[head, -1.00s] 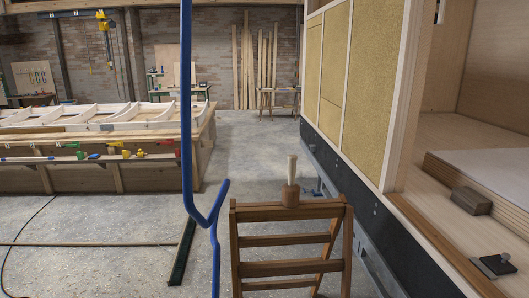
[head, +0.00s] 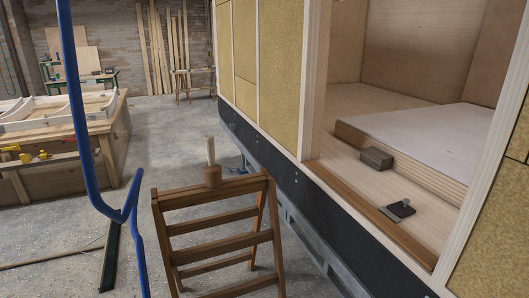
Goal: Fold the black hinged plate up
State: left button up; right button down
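A small black plate (head: 401,208) lies flat on the wooden floor of the trailer doorway, near the sill, in the head view. A short light knob stands on it, and a grey metal leaf (head: 389,214) lies along its left edge. The hinge itself is too small to make out. Neither of my grippers is in the head view, and nothing touches the plate.
A dark block (head: 376,158) sits behind the plate, beside a low pale-topped platform (head: 425,135). The wooden sill (head: 372,216) edges the doorway. A wooden stepladder (head: 222,238) and a bent blue pole (head: 84,130) stand outside. Concrete floor (head: 165,125) is open behind the ladder.

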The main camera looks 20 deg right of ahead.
aim_at(402, 209)
jog(key=z, duration=1.55)
